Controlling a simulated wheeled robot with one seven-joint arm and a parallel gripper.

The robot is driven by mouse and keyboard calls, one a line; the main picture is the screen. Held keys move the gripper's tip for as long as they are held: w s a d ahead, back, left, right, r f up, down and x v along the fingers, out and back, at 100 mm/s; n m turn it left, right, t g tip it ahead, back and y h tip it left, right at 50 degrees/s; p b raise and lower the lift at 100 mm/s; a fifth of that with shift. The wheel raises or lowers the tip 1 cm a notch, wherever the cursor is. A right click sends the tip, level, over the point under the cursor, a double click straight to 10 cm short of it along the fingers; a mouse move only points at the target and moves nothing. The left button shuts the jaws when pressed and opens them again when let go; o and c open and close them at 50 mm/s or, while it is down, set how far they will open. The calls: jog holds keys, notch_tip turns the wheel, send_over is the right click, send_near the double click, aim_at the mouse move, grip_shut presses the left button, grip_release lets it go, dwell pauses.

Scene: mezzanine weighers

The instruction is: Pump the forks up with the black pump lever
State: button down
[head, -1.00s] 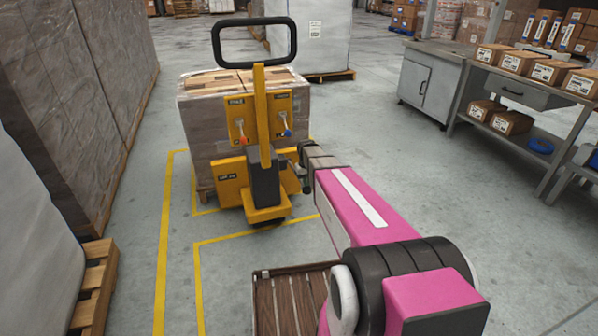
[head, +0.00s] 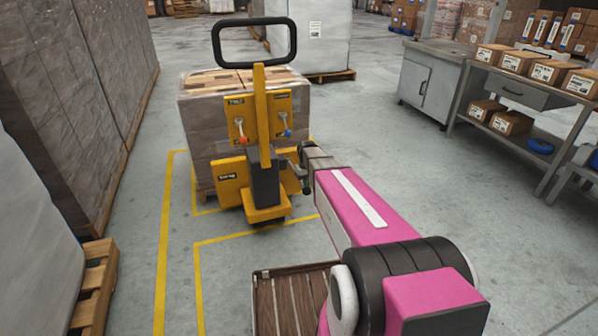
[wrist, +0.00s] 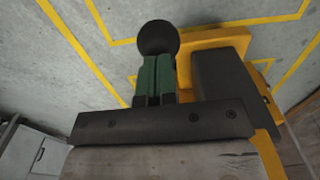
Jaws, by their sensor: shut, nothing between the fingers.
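A yellow pallet stacker (head: 263,130) stands ahead of me, with a black loop handle on top and two small levers, one orange-tipped (head: 242,139) and one blue-tipped (head: 287,132). The black pump lever's round knob (wrist: 158,37) shows in the wrist view, right at the tips of my gripper's green fingers (wrist: 156,72). The fingers are shut with nothing between them. They look close to or against the knob; I cannot tell if they touch. In the head view my gripper is at the stacker's lower right side, largely hidden by my pink arm.
A wrapped pallet load (head: 196,120) stands behind the stacker. Tall wrapped stacks (head: 85,100) line the left. A grey bench with boxes (head: 520,85) stands at right. Yellow lines (head: 163,250) mark the floor, and open floor lies between stacker and bench.

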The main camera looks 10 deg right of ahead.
jog(key=shift+f, duration=4.5)
notch_tip(320, 180, up, 14)
jog(key=shift+r, duration=0.1)
jog(key=shift+w+f, duration=0.15)
jog(key=shift+f, duration=6.95)
notch_tip(320, 180, up, 14)
jog(key=shift+r, duration=0.1)
jog(key=shift+f, duration=7.1)
notch_tip(320, 180, up, 22)
